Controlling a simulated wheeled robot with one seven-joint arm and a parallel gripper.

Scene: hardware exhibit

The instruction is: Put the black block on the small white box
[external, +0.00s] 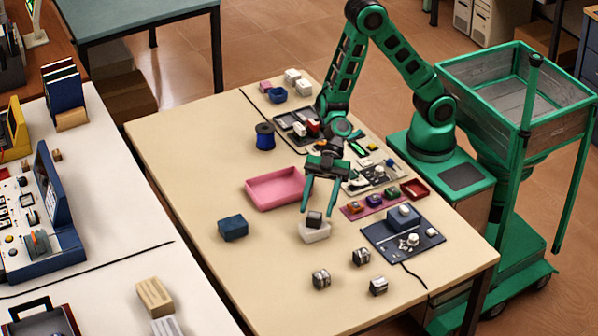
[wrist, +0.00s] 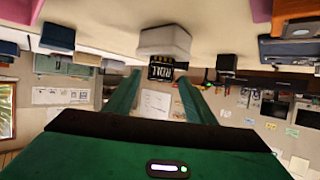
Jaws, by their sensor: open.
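The black block (external: 314,219) rests on top of the small white box (external: 314,233), near the middle of the table. In the wrist view, which is upside down, the block (wrist: 168,68) shows light lettering and meets the white box (wrist: 165,41). My gripper (external: 317,213) points down over the box, its two green fingers spread to either side of the block. In the wrist view my gripper (wrist: 160,84) has a wide gap between its fingers. I cannot tell whether a finger touches the block.
A pink tray (external: 275,189) lies behind the box, and a dark blue block (external: 233,228) stands to its left. Several small metallic blocks, including one (external: 321,278), stand in front. A dark board (external: 385,247) with parts lies to the right. The table's front left is clear.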

